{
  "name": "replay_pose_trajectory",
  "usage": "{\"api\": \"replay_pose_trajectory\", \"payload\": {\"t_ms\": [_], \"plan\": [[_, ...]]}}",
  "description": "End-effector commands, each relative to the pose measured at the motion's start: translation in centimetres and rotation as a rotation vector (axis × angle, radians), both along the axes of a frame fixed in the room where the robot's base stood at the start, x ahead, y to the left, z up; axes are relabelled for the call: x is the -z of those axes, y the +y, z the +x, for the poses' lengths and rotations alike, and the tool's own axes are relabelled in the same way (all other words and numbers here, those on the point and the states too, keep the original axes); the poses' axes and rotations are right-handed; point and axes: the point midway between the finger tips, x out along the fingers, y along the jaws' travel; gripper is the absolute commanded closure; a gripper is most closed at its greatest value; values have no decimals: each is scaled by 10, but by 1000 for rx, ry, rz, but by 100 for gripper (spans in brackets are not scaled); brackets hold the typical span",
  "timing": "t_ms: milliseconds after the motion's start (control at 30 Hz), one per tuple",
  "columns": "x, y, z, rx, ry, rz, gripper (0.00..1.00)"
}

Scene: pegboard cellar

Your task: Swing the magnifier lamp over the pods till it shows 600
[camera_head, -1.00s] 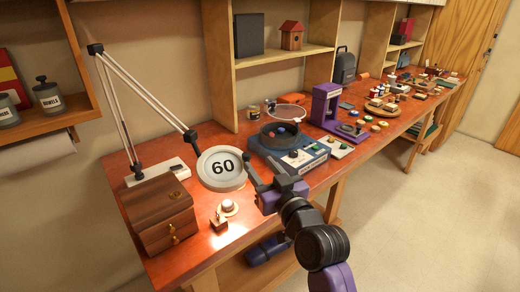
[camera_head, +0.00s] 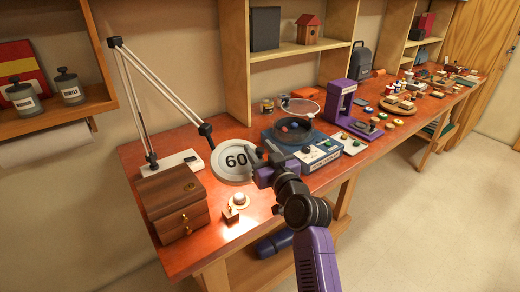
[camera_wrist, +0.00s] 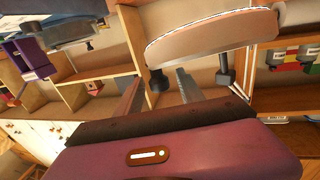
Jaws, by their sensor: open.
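The magnifier lamp's round grey head (camera_head: 233,161) reads 60 and hangs over the bench's left part, on a thin two-rod arm (camera_head: 160,85) from a white base. My gripper (camera_head: 259,155) is open at the head's right rim. In the wrist view the head (camera_wrist: 210,35) fills the upper middle, and a dark knob (camera_wrist: 157,81) under its left end shows between my open fingers (camera_wrist: 159,86). I cannot tell whether they touch it. A dark round dish (camera_head: 292,130) with small red and blue pieces, perhaps the pods, sits on a blue unit to the right.
A wooden box (camera_head: 172,205) stands below the lamp at left, with a small lit item (camera_head: 237,205) near the front edge. A clear disc (camera_head: 300,106) and a purple stand (camera_head: 340,105) are near the blue unit (camera_head: 318,155). Clutter covers the bench farther right.

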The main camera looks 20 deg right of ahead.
Motion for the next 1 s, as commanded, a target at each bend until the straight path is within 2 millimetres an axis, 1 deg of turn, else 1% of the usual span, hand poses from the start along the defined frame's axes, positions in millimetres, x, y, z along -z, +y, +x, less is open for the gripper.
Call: {"api": "replay_pose_trajectory", "payload": {"t_ms": [100, 167, 200, 333, 1000], "plan": [[0, 0, 0, 0, 0, 0, 55], [0, 0, 0, 0, 0, 0, 67], [0, 0, 0, 0, 0, 0, 75], [0, 0, 0, 0, 0, 0, 100], [0, 0, 0, 1, 0, 0, 100]]}}
